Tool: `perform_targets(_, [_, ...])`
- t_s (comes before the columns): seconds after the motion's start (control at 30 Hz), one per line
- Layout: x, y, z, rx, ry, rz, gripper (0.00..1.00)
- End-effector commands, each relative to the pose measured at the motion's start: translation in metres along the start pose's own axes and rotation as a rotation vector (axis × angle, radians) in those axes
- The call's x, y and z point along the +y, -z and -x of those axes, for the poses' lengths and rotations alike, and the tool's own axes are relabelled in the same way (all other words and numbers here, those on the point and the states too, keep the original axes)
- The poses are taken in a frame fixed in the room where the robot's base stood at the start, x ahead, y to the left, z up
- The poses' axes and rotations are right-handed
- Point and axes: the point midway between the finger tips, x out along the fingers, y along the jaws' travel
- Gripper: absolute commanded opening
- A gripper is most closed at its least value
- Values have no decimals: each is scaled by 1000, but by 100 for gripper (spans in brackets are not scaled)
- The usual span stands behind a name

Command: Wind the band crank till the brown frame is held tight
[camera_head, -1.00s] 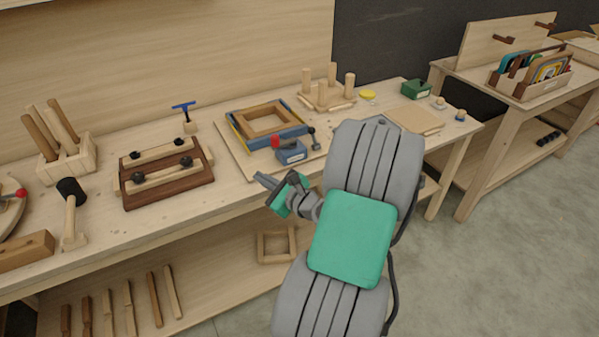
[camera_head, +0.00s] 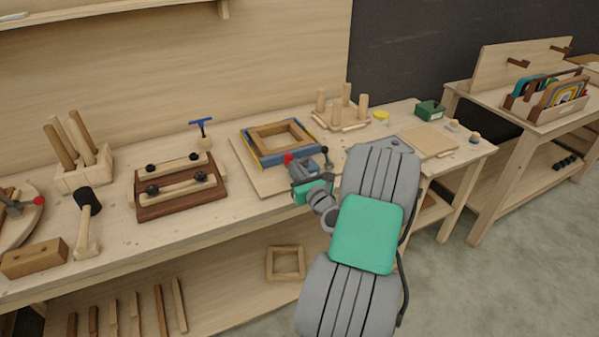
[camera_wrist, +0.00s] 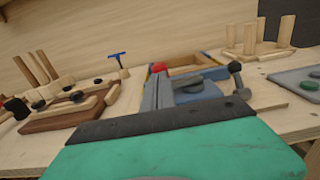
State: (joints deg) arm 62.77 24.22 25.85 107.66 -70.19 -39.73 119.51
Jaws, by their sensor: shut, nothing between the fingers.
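The brown frame (camera_head: 268,129) lies flat on a board on the bench, with a blue and yellow band around it. It also shows in the wrist view (camera_wrist: 190,69). At its front right corner is a blue block with a red knob (camera_head: 288,159) and a dark-knobbed crank (camera_head: 326,157). In the wrist view the crank (camera_wrist: 238,78) stands upright, right of the fingers. My gripper (camera_head: 298,168) is shut and empty, in front of the blue block and left of the crank. It hides much of the block. Whether it touches the block I cannot tell.
A pegged wooden stand (camera_head: 342,112) is behind to the right, and a flat wooden panel (camera_head: 428,141) lies further right. A dark clamping jig (camera_head: 180,197) with black knobs and a blue-handled tool (camera_head: 202,130) stand to the left.

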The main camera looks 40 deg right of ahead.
Motion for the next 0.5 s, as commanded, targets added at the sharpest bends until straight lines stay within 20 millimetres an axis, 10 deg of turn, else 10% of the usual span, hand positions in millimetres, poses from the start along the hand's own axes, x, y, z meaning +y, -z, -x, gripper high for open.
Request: perform_targets(0.5, [0, 0, -7, 2, -1, 1, 0])
